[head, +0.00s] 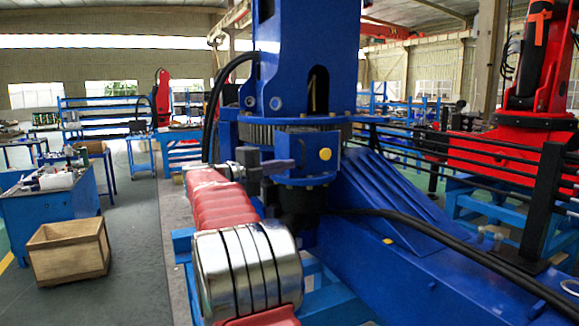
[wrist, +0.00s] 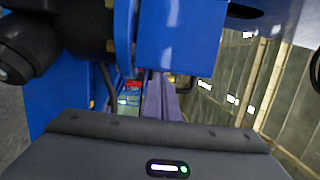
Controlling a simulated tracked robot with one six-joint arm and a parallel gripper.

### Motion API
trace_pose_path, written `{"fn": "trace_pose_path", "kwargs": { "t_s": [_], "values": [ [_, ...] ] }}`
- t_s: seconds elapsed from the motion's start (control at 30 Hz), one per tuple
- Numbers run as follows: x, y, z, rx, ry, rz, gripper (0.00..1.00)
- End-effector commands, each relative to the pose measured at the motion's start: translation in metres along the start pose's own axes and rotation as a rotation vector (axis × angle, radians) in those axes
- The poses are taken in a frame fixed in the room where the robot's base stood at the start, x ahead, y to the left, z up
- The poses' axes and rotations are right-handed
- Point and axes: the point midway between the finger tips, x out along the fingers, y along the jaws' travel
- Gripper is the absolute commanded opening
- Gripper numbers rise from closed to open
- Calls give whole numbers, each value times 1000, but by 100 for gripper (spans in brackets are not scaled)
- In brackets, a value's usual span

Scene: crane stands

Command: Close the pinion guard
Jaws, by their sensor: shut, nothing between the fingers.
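A blue housing with a round yellow knob (head: 308,141) sits under the toothed slewing ring on the crane column in the head view. It looks like the pinion guard, but I cannot tell how far open it is. My gripper (head: 291,163) is just left of and below the knob, its fingers pointing right across the housing's front. In the wrist view my gripper (wrist: 161,74) has its long grey-purple fingers together and empty. A blue block (wrist: 180,38) fills the top there, close above the fingertips. I cannot tell whether they touch it.
The toothed ring (head: 262,132) and blue column (head: 305,45) stand behind. A sloping blue outrigger (head: 390,225) and a black cable (head: 455,245) lie to the right. A wooden crate (head: 68,252) is on the floor at the left, with open floor beside it.

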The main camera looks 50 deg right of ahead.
Motion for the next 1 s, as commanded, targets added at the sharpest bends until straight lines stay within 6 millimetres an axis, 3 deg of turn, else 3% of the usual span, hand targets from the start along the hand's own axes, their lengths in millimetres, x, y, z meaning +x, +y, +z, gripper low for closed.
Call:
{"fn": "trace_pose_path", "kwargs": {
  "t_s": [0.03, 0.6, 0.77, 1.0],
  "values": [
    [-2, -4, 17, 0, -51, -15, 0],
    [0, 0, 19, -5, -43, -15, 0],
    [-3, -1, 10, -5, -34, -14, 0],
    [-10, -4, -21, 4, -10, -6, 0]
  ]
}}
